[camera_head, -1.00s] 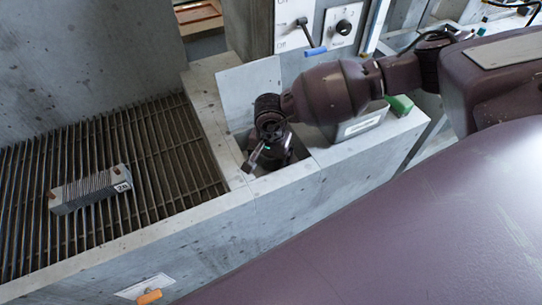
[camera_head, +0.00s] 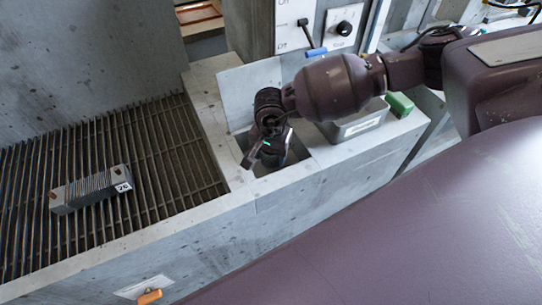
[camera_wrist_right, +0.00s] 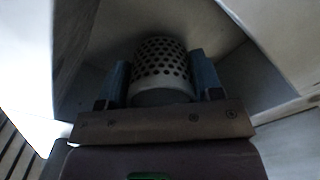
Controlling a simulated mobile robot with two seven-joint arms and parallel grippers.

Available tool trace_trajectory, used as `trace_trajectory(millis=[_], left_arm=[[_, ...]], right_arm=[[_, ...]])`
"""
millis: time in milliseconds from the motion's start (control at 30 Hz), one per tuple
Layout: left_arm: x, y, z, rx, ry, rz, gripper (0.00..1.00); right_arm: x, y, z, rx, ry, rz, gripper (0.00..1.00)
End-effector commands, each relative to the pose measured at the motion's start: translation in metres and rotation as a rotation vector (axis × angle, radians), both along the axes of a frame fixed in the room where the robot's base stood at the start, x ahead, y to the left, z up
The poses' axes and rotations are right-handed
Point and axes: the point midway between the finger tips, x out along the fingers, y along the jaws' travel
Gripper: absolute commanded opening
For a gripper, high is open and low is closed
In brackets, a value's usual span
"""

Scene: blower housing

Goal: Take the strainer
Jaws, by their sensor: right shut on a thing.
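The strainer (camera_wrist_right: 161,65) is a pale metal cylinder full of round holes, seen in the right wrist view between the two blue-grey fingers of my right gripper (camera_wrist_right: 163,82). The fingers are shut on its sides. In the head view my right gripper (camera_head: 258,156) points down into a square recess in the grey housing, and the strainer cannot be made out there. My left gripper is not in view.
The recess has a raised lid or plate (camera_head: 248,95) behind it. A slatted grate (camera_head: 160,150) with a finned block (camera_head: 90,190) lies to the left. A grey box (camera_head: 360,122) and a green object (camera_head: 399,104) stand on the ledge at right. A switch panel (camera_head: 330,25) rises behind.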

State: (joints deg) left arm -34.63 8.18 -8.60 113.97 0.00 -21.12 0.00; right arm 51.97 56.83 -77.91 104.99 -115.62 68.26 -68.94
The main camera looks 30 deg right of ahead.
Motion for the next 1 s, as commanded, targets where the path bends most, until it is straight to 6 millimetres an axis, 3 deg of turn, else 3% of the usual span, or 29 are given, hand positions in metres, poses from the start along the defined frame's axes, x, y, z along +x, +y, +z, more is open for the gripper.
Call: trace_trajectory(millis=[600, 800, 1000], left_arm=[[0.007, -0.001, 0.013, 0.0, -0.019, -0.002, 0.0], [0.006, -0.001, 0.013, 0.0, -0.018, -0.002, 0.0], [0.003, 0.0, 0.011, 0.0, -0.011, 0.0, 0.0]], right_arm=[[0.001, -0.001, 0.147, -0.001, -0.005, 0.001, 0.33], [0.0, 0.0, 0.173, -0.001, -0.001, 0.001, 0.33], [0.0, 0.0, 0.183, -0.001, -0.002, 0.0, 0.33]])
